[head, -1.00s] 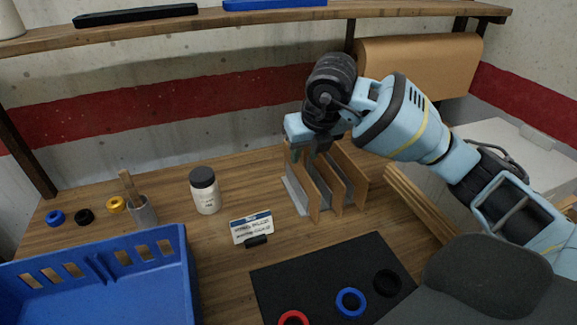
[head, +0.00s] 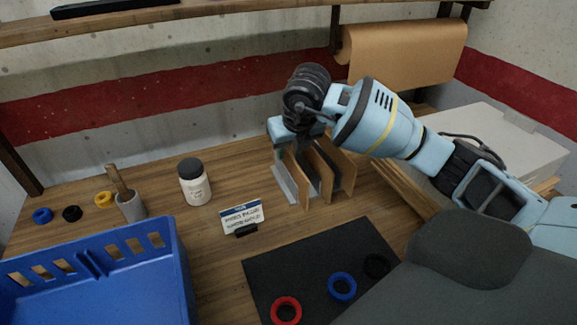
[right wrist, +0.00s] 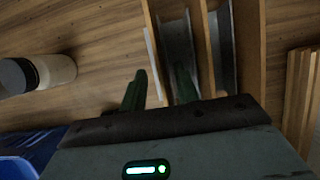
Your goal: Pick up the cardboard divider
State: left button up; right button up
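Several brown cardboard dividers stand upright in a grey metal rack (head: 284,184) on the table. The leftmost cardboard divider (head: 299,187) is under my right gripper (head: 296,147), and in the head view the gripper body hides its upper part. In the right wrist view, my right gripper (right wrist: 160,90) has its two dark green fingers apart. The leftmost divider (right wrist: 157,50) runs down into the gap between them, with a finger on either side. I cannot see either finger pressing on it. My left gripper is in neither view.
A white bottle (head: 195,187), a label stand (head: 242,217) and a blue crate (head: 150,283) are to the left. A black mat (head: 305,270) with rings lies in front. Wooden strips (right wrist: 299,90) lie right of the rack.

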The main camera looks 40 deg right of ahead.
jog(key=shift+x, duration=0.8)
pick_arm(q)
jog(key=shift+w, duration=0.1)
pick_arm(e)
grip_shut()
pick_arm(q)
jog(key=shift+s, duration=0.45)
pick_arm(e)
jog(key=shift+r, duration=0.1)
notch_tip(320, 180, up, 9)
jog(key=shift+f, duration=0.2)
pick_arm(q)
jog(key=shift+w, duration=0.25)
pick_arm(e)
jog(key=shift+r, duration=0.6)
